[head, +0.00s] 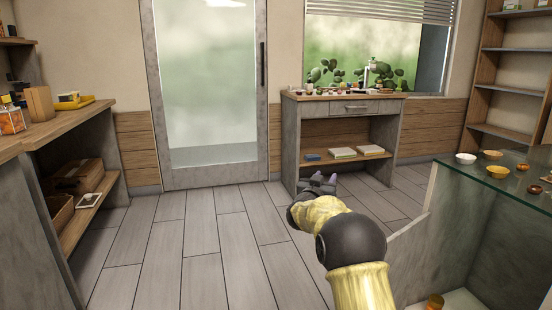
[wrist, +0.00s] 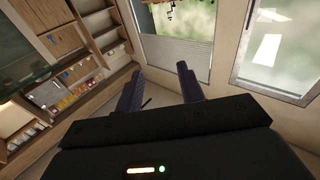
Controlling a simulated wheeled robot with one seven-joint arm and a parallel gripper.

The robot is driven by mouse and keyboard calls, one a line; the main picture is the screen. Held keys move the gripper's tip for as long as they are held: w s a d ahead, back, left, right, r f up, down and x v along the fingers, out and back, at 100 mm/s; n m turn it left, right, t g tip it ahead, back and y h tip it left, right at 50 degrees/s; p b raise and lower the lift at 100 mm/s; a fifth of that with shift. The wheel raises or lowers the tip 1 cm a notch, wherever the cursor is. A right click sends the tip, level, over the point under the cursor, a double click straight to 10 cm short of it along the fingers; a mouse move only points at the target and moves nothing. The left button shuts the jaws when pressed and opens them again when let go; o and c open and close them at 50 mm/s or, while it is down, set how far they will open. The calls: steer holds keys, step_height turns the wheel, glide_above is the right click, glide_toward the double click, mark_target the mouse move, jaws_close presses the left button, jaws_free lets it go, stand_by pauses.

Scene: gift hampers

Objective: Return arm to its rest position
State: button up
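My gripper (head: 322,183) is at the end of my yellow-sleeved arm in the head view, held out over the floor in front of the small desk. In the wrist view its two dark fingers (wrist: 161,88) stand apart with a gap between them. Nothing shows between the fingers, so the gripper is open and empty. It touches nothing that I can see.
A glass-topped counter (head: 500,184) with small bowls stands close on the right. A wooden counter (head: 62,122) with shelves is on the left. The small desk (head: 345,107) stands under the window. The plank floor (head: 200,250) is clear up to the glass door (head: 207,85).

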steer(key=s+f+n+g+y+p, duration=0.3)
steer(key=s+g+p, duration=0.35)
steer(key=s, duration=1.75)
steer(key=s+f+n+g+y+p, duration=0.2)
steer(key=s+f+g+y+p, duration=0.45)
steer(key=s, duration=1.65)
step_height(320, 180, up, 40)
steer(key=g+h+p, duration=0.1)
steer(key=p, duration=3.5)
steer(key=shift+r+g, duration=0.2)
steer(key=shift+g, duration=0.1)
steer(key=shift+a, duration=0.1)
steer(key=shift+s+f, duration=0.1)
steer(key=shift+s, duration=0.05)
